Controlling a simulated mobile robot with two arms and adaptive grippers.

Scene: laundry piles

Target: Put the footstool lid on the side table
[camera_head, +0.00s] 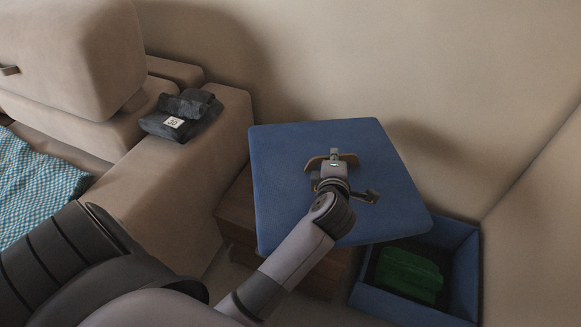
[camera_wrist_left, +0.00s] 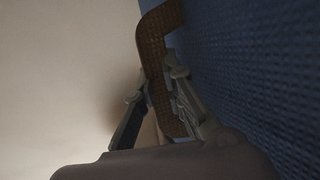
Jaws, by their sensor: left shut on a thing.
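The footstool lid (camera_head: 285,155) is a blue square panel with a brown handle on its face. In the head view it is tilted, standing above the side table (camera_head: 237,205) and beside the blue open box. My left gripper (camera_head: 333,160) is shut on the lid's brown handle. In the left wrist view my left gripper (camera_wrist_left: 162,85) has a finger on each side of the brown handle (camera_wrist_left: 160,32), with the blue lid (camera_wrist_left: 270,70) close on the right. The brown wooden side table is mostly hidden behind the lid. My right gripper is not in view.
The open blue footstool box (camera_head: 462,265) holds green cloth (camera_head: 408,273). A sofa (camera_head: 190,180) stands left, with folded dark clothing (camera_head: 182,115) on its armrest and a blue checked cloth (camera_head: 35,185) on its seat. Beige walls stand behind and at right.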

